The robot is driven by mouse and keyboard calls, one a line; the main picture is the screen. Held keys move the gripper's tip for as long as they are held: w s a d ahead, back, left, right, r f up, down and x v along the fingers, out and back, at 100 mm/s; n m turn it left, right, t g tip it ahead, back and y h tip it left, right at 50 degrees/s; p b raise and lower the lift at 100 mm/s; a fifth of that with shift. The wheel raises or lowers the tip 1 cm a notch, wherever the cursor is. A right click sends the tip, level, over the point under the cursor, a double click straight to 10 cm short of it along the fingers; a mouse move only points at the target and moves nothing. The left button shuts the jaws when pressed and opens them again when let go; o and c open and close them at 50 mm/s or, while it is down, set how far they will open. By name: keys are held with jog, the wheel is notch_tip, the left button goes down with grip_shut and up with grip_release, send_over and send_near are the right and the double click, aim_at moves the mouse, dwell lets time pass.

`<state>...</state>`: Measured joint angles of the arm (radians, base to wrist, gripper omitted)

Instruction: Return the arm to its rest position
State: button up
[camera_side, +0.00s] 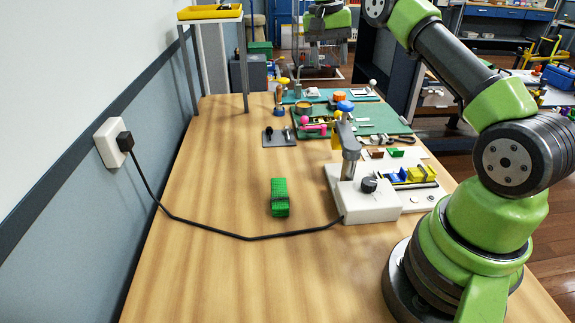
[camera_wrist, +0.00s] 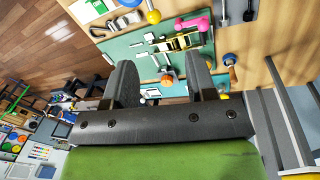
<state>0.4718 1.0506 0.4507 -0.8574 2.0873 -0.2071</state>
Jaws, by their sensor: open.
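My gripper (camera_wrist: 161,68) shows in the wrist view with its two dark fingers well apart. It is open, and nothing is seen held between the fingers. It is above the far end of the bench, over the green mat (camera_wrist: 130,45) with small tools on it. In the side view my green and black arm rises at the right and bends back toward the top edge. My gripper is outside that view.
The wooden bench (camera_side: 215,240) holds a white box with a knob (camera_side: 368,203), whose black cable (camera_side: 200,223) runs to a wall socket (camera_side: 110,142). A green block (camera_side: 279,197) lies mid-bench. A yellow tray (camera_side: 210,12) sits on a stand at the back left. The front left is clear.

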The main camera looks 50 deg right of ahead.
jog(key=s+a+r+n+t, duration=0.2)
jog(key=s+a+r+n, duration=0.15)
jog(key=a+r, duration=0.35)
jog(key=s+a+r+n+t, duration=0.2)
jog(key=s+a+r+t, duration=0.15)
jog(key=a+r, duration=0.35)
jog(key=s+a+f+n+t+y, duration=0.1)
jog(key=s+a+f, duration=0.2)
jog(key=s+a, duration=0.2)
jog(key=s+a+f+n+t+y, duration=0.1)
jog(key=s+a, duration=0.4)
jog(key=s, duration=0.5)
notch_tip(320, 180, down, 2)
jog(key=shift+s+a+t+y, duration=0.2)
jog(key=shift+s+t+y, duration=0.1)
jog(key=shift+t+y, duration=0.3)
